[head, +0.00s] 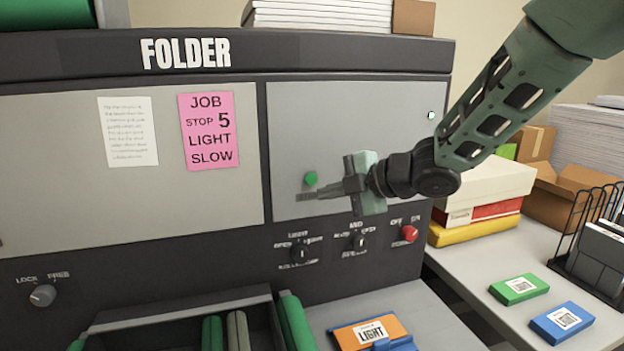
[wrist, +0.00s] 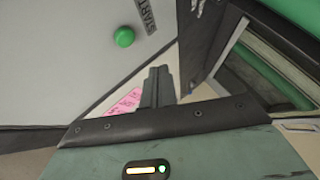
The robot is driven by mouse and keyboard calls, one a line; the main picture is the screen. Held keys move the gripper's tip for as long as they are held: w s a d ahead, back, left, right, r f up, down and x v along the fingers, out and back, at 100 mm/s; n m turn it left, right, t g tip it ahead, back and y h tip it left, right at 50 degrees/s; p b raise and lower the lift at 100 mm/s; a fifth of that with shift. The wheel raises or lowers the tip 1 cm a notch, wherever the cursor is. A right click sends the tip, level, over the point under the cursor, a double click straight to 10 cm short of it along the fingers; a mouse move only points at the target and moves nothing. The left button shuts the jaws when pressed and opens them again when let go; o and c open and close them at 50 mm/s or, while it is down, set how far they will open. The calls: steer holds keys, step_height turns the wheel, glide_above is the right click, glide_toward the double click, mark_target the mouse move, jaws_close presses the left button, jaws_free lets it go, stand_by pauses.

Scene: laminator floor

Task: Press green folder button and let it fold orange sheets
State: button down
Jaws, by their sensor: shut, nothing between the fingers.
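The folder machine (head: 60,210) fills the left and middle of the head view. Its round green button (head: 311,178) is on the right grey panel. In the wrist view the green button (wrist: 124,37) sits beside the lettering START. My gripper (head: 305,196) is shut and empty, its fingers pointing left just below the button in the head view. In the wrist view the shut fingers (wrist: 158,84) are apart from the button in the picture; I cannot tell the exact gap. An orange stack with a label reading LIGHT (head: 371,333) lies at the bottom of the head view, partly cut off.
A pink note (head: 209,132) reads JOB, STOP 5, LIGHT, SLOW. Below the panel are two black knobs (head: 300,254) and a red button (head: 409,234). A LOCK/FREE knob (head: 43,295) is at lower left. The right table holds green (head: 519,289) and blue packs (head: 562,323), boxes and a black rack.

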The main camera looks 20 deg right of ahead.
mark_target(311, 179)
steer(key=shift+w+p, duration=0.4)
steer(key=shift+w, duration=1.8)
steer(key=shift+w, duration=0.1)
steer(key=shift+w, duration=0.3)
stand_by(0.3)
